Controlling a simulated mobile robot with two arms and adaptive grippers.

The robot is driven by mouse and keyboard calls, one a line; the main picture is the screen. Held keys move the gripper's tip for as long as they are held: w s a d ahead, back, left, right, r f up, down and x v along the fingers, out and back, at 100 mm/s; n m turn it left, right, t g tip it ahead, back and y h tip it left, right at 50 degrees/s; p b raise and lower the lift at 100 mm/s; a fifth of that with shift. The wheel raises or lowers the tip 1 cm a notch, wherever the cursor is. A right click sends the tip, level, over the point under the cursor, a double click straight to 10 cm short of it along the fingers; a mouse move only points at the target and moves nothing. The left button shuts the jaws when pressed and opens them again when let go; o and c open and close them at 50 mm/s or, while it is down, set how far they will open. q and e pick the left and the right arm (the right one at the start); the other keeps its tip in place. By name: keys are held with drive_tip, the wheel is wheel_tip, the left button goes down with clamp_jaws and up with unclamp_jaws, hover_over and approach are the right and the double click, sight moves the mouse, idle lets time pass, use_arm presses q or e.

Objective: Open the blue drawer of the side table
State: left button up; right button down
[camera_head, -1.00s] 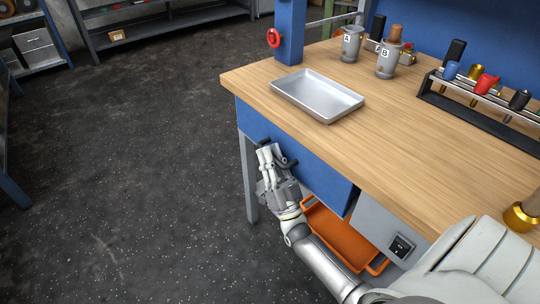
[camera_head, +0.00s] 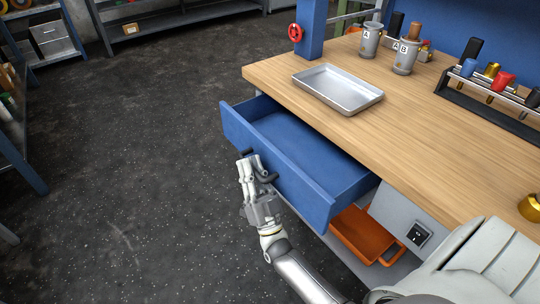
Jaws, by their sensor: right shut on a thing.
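The blue drawer (camera_head: 240,129) stands well out from under the wooden table top (camera_head: 420,140), and its inside shows empty. My right gripper (camera_head: 254,166) is at the drawer's front face, shut on the dark drawer handle (camera_head: 268,177). The fingers cover part of the handle. My left gripper is not in view.
A metal tray (camera_head: 338,90) lies on the table top above the drawer. Two grey cups (camera_head: 370,42) and a tool rack (camera_head: 488,98) stand farther back. An orange bin (camera_head: 362,236) sits below the drawer. The dark floor (camera_head: 120,180) at left is clear.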

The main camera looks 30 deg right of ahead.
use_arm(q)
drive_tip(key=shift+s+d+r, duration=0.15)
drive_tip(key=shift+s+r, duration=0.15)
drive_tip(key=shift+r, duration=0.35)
use_arm(e)
drive_tip(key=a, duration=0.9)
drive_tip(key=shift+s+a, duration=0.2)
drive_tip(key=shift+s, duration=0.15)
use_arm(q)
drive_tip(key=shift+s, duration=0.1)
use_arm(e)
drive_tip(key=shift+f, duration=0.1)
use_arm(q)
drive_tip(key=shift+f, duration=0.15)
use_arm(e)
drive_tip(key=c, duration=1.7)
unclamp_jaws()
drive_tip(key=v, duration=1.2)
